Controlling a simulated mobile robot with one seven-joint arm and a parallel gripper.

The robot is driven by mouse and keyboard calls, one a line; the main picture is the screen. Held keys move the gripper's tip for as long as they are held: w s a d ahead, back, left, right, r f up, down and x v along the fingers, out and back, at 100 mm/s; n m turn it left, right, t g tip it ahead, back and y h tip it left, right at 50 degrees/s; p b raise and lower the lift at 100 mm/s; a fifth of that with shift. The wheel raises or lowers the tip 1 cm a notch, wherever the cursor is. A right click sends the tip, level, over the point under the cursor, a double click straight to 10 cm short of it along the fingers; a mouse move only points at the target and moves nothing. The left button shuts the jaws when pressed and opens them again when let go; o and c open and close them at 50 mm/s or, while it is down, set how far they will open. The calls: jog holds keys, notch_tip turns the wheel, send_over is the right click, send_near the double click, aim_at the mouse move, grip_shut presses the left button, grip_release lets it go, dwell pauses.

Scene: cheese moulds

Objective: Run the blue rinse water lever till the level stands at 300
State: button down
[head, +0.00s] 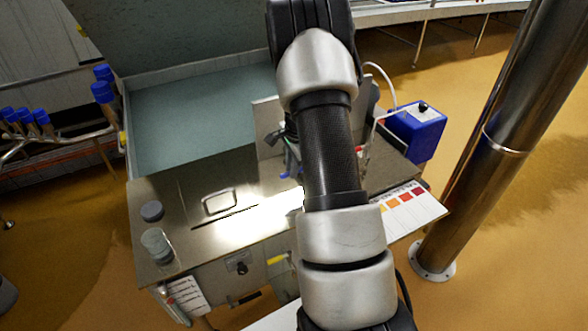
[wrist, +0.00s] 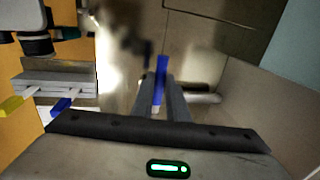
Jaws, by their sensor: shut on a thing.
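In the wrist view a slim blue lever (wrist: 161,68) stands upright between the two fingers of my gripper (wrist: 160,88). The fingers are shut on it, and its lower end is pale. What it is fixed to is blurred. In the head view my arm hides most of this spot; a bit of blue (head: 286,163) shows just left of the arm. A clear jar (head: 157,246) stands at the front left of the steel worktop. I cannot read any level or scale marks in either view.
The steel worktop (head: 190,200) has a recessed handle (head: 219,202) and a grey round lid (head: 152,211). A blue box (head: 417,130) stands at the right, above a colour chart (head: 411,211). A grey block (wrist: 55,84) with blue and yellow tabs is left in the wrist view.

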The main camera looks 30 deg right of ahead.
jog(key=shift+w, duration=0.15)
dwell(0.3)
jog(key=c, duration=1.7)
grip_release()
jog(key=shift+c, duration=0.2)
jog(key=s+r, duration=0.1)
jog(key=r, duration=0.7)
jog(key=s+r, duration=0.2)
jog(key=r, duration=0.7)
jog(key=shift+s+a, duration=0.15)
jog(key=shift+s, duration=0.1)
